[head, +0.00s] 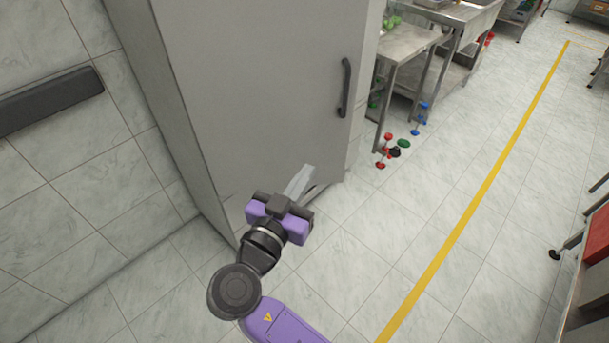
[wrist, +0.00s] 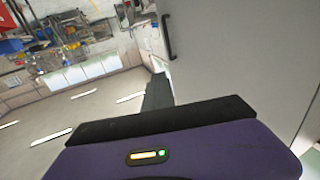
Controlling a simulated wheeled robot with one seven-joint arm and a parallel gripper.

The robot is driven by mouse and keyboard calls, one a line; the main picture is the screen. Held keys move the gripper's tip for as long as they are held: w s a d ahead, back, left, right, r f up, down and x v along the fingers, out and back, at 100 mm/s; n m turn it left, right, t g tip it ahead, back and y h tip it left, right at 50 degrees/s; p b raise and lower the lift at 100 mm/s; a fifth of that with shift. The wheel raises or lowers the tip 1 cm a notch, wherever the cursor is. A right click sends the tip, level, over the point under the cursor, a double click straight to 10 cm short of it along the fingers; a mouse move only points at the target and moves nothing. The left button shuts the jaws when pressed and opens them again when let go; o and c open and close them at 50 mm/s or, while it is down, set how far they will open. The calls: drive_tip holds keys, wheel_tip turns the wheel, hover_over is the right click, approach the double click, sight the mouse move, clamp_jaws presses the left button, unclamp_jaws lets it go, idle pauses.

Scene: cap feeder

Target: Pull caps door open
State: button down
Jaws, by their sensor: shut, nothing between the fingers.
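A tall grey cabinet door (head: 255,95) fills the middle of the head view and looks closed. Its dark vertical handle (head: 346,88) is near the door's right edge; the handle also shows in the wrist view (wrist: 168,36) at the top. My gripper (head: 304,178) is in front of the lower part of the door, below and left of the handle, and apart from it. The gripper also shows in the wrist view (wrist: 158,84), its fingers together and empty. I cannot tell whether the fingertips touch the door. No caps label is visible.
Right of the cabinet stands a metal table (head: 405,48) with red, blue and green items on the floor by it. A yellow line (head: 465,200) crosses the tiled floor. A dark bar (head: 50,102) is on the left wall. Floor right of my arm is clear.

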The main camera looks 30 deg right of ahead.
drive_tip(key=c, duration=1.4)
unclamp_jaws()
drive_tip(key=b+v, duration=0.2)
drive_tip(key=v, duration=0.5)
drive_tip(key=shift+s+a+b, duration=0.3)
